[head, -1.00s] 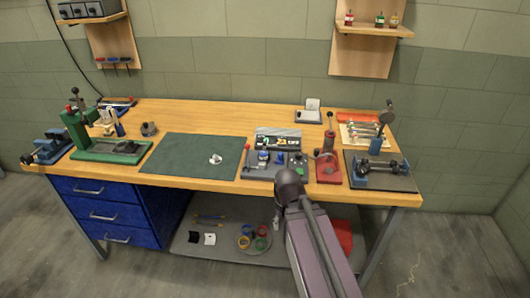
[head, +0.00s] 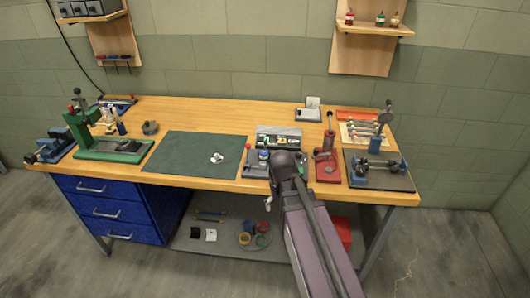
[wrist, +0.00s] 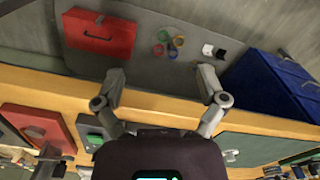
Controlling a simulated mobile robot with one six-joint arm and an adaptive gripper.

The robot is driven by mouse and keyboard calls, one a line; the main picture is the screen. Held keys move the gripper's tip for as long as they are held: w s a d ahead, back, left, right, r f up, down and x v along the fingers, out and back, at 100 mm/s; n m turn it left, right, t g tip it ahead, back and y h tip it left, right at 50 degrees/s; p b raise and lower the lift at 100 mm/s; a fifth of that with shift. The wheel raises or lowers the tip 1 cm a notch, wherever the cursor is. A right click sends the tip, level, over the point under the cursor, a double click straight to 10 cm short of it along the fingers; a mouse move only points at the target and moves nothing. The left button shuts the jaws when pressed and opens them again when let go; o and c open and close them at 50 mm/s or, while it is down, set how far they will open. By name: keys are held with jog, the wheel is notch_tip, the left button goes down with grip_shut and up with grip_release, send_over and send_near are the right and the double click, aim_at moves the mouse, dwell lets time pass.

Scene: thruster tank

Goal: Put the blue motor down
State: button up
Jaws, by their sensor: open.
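A small blue item (head: 263,155) stands on the dark tray (head: 255,173) at the bench's front, right of the green mat; it may be the blue motor, but it is too small to be sure. My gripper (wrist: 162,78) is open in the wrist view, its two fingers spread wide with nothing between them. It is over the bench's front edge.
The green mat (head: 185,155) holds a small white part (head: 216,158). A red press (head: 327,168) stands close right of my arm, with a black board (head: 395,182) beyond. A green press (head: 110,150) is at left. A red box (wrist: 99,32) lies on the lower shelf.

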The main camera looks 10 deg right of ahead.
jog(key=w+r+n+p, duration=0.1)
jog(key=w+r+p, duration=0.7)
jog(key=w, duration=0.4)
jog(key=w+r+n+p, duration=0.2)
jog(key=w+r+p, duration=0.6)
jog(key=w, duration=0.4)
jog(key=shift+w+a+r+p, duration=0.2)
jog(key=shift+w+r+p, duration=0.1)
jog(key=shift+r, duration=0.6)
jog(key=shift+f, duration=0.1)
jog(key=b, duration=0.9)
send_over(264, 151)
notch_tip(264, 151, down, 8)
jog(key=shift+f, duration=0.25)
jog(key=shift+f, duration=0.1)
jog(key=shift+w+f+b, duration=0.15)
jog(key=shift+f+b, duration=2.25)
jog(key=shift+f, duration=0.1)
grip_shut()
